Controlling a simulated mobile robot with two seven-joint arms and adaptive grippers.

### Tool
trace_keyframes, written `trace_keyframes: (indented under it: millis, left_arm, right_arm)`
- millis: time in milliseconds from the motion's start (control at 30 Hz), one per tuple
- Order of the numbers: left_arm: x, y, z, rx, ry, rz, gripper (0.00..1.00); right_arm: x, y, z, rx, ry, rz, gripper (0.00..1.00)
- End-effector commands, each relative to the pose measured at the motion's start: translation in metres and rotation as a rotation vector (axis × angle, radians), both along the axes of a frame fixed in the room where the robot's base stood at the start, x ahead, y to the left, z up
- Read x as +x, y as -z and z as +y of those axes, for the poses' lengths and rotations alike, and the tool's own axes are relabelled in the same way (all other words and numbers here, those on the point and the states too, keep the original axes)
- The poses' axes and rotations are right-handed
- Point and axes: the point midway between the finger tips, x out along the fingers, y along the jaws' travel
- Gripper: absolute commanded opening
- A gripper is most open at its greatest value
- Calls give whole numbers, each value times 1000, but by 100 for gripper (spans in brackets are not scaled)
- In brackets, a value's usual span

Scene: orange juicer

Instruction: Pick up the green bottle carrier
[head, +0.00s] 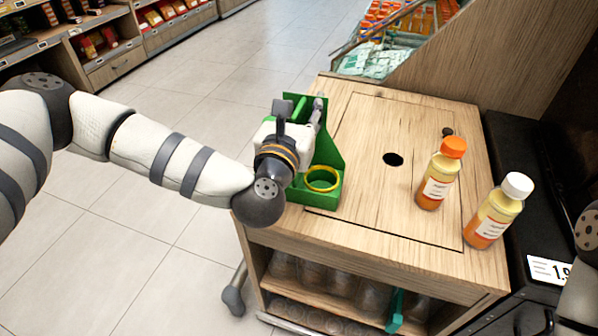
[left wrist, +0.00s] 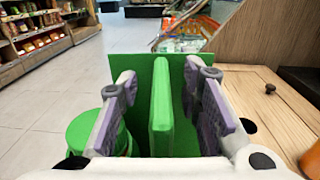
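The green bottle carrier (head: 327,155) stands at the left edge of the wooden cart top, with a yellow ring (head: 322,187) in its near right part. My left gripper (head: 303,108) is over the carrier and hides part of it. In the left wrist view, the carrier's upright green middle plate (left wrist: 161,110) stands between the two grey-purple fingers of my left gripper (left wrist: 166,100). Gaps show between the plate and both fingers, so the gripper is open around it. A round green part (left wrist: 92,135) shows left of the fingers. My right gripper is out of view.
A bottle with an orange cap (head: 440,175) and one with a white cap (head: 500,212) stand on the cart top (head: 375,215) to the right. A dark hole (head: 393,160) is in its middle. A wooden panel (head: 500,60) rises behind. Open floor lies left.

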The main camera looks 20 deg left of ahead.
Motion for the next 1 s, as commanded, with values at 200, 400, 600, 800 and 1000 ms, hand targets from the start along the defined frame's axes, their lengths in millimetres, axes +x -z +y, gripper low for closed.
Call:
trace_keyframes:
  millis: [200, 400, 600, 800, 1000]
  left_arm:
    - [1, 1, 0, 0, 1, 1, 32]
    - [1, 1, 0, 0, 1, 1, 0]
    - [1, 0, 0, 0, 1, -2, 0]
    - [1, -3, 0, 0, 1, -3, 0]
    - [3, -27, -2, -1, 4, -12, 0]
  right_arm:
    - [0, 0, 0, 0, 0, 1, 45]
    - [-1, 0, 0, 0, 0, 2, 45]
    - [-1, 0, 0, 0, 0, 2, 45]
    - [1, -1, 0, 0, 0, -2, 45]
    - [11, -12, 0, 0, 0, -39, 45]
